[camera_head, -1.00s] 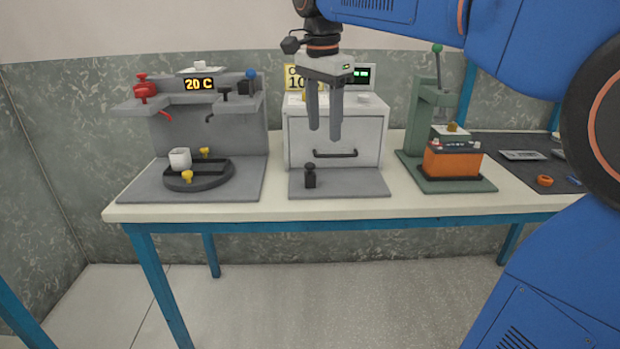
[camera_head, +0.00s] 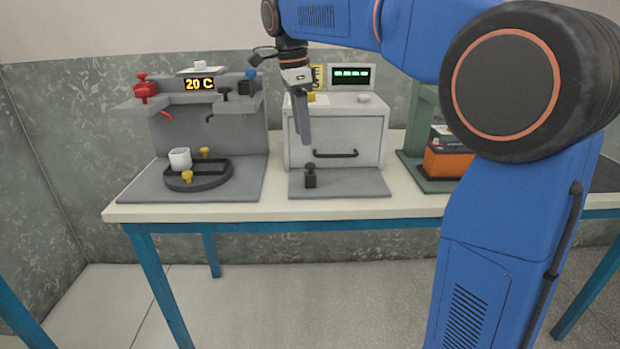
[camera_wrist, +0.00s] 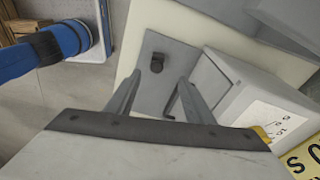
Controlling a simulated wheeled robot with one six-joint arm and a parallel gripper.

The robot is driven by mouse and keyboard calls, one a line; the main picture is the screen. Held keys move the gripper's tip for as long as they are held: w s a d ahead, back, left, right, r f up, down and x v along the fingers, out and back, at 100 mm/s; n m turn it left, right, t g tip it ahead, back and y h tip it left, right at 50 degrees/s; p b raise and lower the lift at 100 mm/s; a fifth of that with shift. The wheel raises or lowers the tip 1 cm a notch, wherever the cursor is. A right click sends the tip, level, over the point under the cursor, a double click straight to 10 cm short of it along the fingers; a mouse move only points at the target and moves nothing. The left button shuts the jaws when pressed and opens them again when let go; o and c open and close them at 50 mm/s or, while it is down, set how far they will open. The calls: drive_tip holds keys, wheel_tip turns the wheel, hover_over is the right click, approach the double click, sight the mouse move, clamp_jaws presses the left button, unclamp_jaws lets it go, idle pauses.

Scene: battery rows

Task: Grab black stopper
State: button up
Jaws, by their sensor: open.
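The black stopper (camera_head: 310,176) stands upright on the grey plate (camera_head: 350,184) in front of the white oven-like box (camera_head: 365,125). It also shows in the wrist view (camera_wrist: 157,63), beyond the fingertips and a little left of the middle between them. My gripper (camera_head: 304,142) hangs pointing down in front of the box, above the stopper and apart from it. In the wrist view its two fingers (camera_wrist: 160,84) are spread with nothing between them. In the head view the fingers nearly overlap.
On the left stands a grey station (camera_head: 208,130) with a round black holder (camera_head: 212,180) and a white cup (camera_head: 180,159). On the right, a green press (camera_head: 422,110) and an orange battery (camera_head: 445,165) are partly hidden by my arm.

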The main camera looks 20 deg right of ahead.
hover_over(310, 164)
drive_tip(key=a, duration=0.1)
drive_tip(key=f, duration=0.4)
drive_tip(key=shift+w+a+f, duration=0.1)
drive_tip(key=shift+w+f, duration=0.25)
drive_tip(key=shift+s+d+f, duration=0.15)
drive_tip(key=shift+f, duration=0.7)
drive_tip(key=shift+s+d+f, duration=0.1)
drive_tip(key=shift+d+f, duration=0.1)
drive_tip(key=shift+f, duration=0.65)
drive_tip(key=shift+s+d+f, duration=0.15)
drive_tip(key=shift+f, duration=0.7)
drive_tip(key=c, duration=1.2)
